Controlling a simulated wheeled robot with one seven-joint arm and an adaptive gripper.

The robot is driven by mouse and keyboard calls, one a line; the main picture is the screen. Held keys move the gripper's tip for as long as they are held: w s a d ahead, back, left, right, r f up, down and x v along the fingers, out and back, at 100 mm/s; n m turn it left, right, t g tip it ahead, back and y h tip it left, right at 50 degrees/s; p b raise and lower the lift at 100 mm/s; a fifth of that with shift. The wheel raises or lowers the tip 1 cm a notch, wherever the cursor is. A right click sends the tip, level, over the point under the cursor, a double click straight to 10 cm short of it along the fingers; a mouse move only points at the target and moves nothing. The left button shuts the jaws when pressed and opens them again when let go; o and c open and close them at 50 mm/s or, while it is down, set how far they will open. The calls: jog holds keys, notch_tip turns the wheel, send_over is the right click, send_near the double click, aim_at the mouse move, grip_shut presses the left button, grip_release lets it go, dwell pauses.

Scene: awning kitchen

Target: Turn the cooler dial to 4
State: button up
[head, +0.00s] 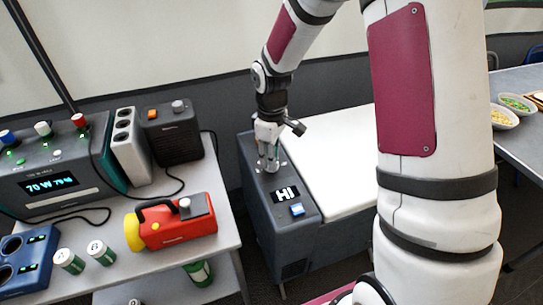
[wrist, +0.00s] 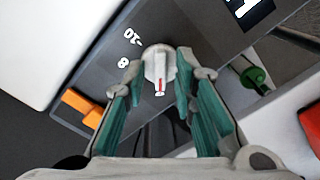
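The cooler (head: 268,228) stands in the middle of the head view, a dark chest with a white lid. Its display (head: 286,194) reads "HI". My gripper (head: 268,168) points down at the far end of its control panel and hides the dial there. In the wrist view, the dial (wrist: 158,70) is a grey knob with a red and white pointer toward the bottom of the picture. The marks "-20" and "8" show beside it; other marks are hidden. My gripper (wrist: 160,82) has one finger on each side of the dial, with small gaps visible, so it looks open around it.
A blue switch (head: 297,209) sits beside the display. On the left, a grey table (head: 190,255) holds a power unit (head: 50,175), a red and yellow device (head: 175,222), a dark box (head: 172,135) and cans. A table with bowls (head: 503,117) stands at the right.

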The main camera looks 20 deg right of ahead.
notch_tip(320, 180, up, 12)
dwell(0.8)
jog(key=s+r+m, duration=0.2)
jog(key=s+r, duration=0.3)
jog(key=s, duration=0.4)
jog(key=s+r+m, duration=0.3)
jog(key=s+r, duration=0.2)
jog(key=s, duration=0.3)
jog(key=s+m+t, duration=0.1)
jog(key=s+m, duration=0.3)
jog(key=s, duration=1.2)
notch_tip(320, 180, up, 18)
jog(key=t+p, duration=0.3)
jog(key=p, duration=1.3)
jog(key=shift+f+p, duration=0.2)
jog(key=shift+p, duration=0.1)
